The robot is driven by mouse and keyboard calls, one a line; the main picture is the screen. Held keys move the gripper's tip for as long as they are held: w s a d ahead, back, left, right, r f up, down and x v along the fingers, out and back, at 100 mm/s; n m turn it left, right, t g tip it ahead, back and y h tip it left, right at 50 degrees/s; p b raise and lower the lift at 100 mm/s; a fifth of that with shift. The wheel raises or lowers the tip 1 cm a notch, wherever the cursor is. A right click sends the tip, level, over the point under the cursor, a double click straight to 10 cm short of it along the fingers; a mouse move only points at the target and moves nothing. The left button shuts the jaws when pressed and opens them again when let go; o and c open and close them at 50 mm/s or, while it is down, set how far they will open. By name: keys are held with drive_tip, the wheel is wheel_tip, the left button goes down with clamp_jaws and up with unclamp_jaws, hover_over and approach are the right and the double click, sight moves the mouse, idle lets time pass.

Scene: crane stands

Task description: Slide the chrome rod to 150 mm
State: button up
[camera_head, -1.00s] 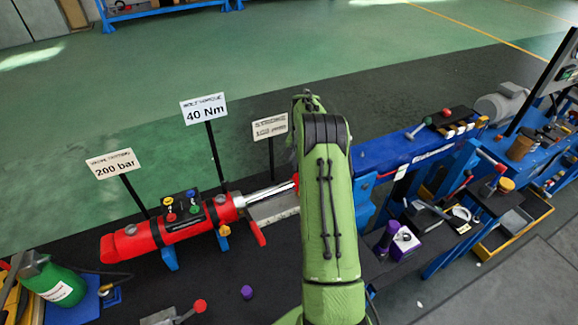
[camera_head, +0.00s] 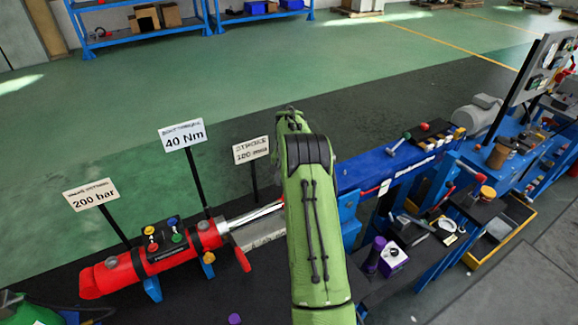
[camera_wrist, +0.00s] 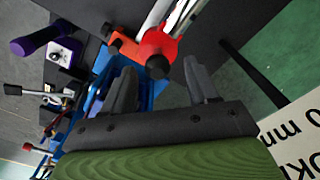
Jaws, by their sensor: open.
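The chrome rod (camera_head: 257,215) extends from the right end of the red cylinder (camera_head: 150,262), over a grey guide. Its far end is hidden behind my green arm in the head view. In the wrist view the rod (camera_wrist: 181,18) shows at the top, leading to a red and orange end piece (camera_wrist: 160,42) with a dark round knob. My gripper (camera_wrist: 159,66) is open, its two dark fingers spread on either side of that end piece. I see no contact. My gripper is hidden behind my arm in the head view.
A stroke sign (camera_head: 251,150) on a post stands behind the rod; its number is hard to read.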

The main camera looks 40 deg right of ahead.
wheel_tip(320, 180, up, 14)
drive_tip(key=p, duration=0.2)
drive_tip(key=shift+f, duration=0.15)
